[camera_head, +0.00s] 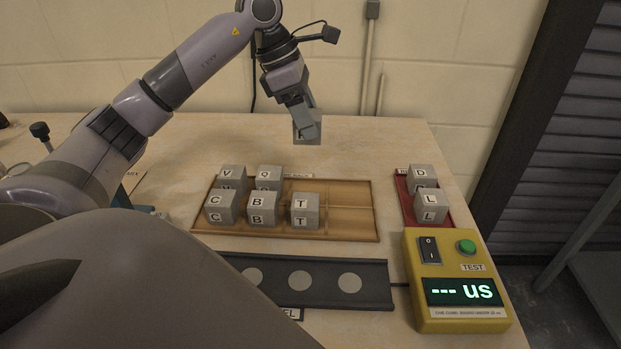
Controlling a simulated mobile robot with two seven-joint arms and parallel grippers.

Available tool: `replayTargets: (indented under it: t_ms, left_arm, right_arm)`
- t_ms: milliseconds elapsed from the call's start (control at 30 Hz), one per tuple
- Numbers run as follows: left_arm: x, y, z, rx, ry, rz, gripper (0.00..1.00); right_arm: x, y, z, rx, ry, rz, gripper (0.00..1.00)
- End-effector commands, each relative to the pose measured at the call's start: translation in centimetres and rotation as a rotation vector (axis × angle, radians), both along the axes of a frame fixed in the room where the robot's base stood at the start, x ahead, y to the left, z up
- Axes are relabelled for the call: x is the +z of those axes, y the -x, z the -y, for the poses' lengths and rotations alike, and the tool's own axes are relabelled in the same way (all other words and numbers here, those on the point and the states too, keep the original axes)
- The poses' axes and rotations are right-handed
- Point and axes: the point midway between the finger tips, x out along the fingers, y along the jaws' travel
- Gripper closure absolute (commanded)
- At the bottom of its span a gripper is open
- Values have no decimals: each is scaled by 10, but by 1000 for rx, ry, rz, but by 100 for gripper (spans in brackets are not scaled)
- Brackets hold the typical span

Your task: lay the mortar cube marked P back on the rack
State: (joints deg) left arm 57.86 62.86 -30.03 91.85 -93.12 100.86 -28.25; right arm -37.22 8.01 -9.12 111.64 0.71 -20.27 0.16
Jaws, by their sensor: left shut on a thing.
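My left gripper (303,118) points down above the table behind the rack and is shut on a grey mortar cube (308,134). The cube is held in the air, apart from the rack, and its letter cannot be read. The tan rack (345,233) lies in the middle of the table. It bears cubes marked V (232,177) and Q (269,177) in the back row, and C (219,207), B (262,207) and T (305,210) in the front row. The rack's right end and the back row right of Q are bare. My right gripper is out of view.
A red tray (404,205) at the right bears cubes D (422,178) and L (430,205). A yellow tester (459,260) stands at the front right, its display reading "--- us". A dark strip with pale discs (374,300) lies before the rack. The table behind the rack is clear.

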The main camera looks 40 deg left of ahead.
Motion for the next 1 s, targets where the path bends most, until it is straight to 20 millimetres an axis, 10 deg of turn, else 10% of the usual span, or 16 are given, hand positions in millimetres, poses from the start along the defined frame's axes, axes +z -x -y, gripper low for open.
replayTargets:
  t_ms: [333, 1000]
  left_arm:
    - [-78, 1, 0, 0, 0, -1, 83]
    - [-132, 0, 0, -1, 1, 5, 83]
  right_arm:
    - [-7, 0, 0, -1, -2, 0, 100]
    - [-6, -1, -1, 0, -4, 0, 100]
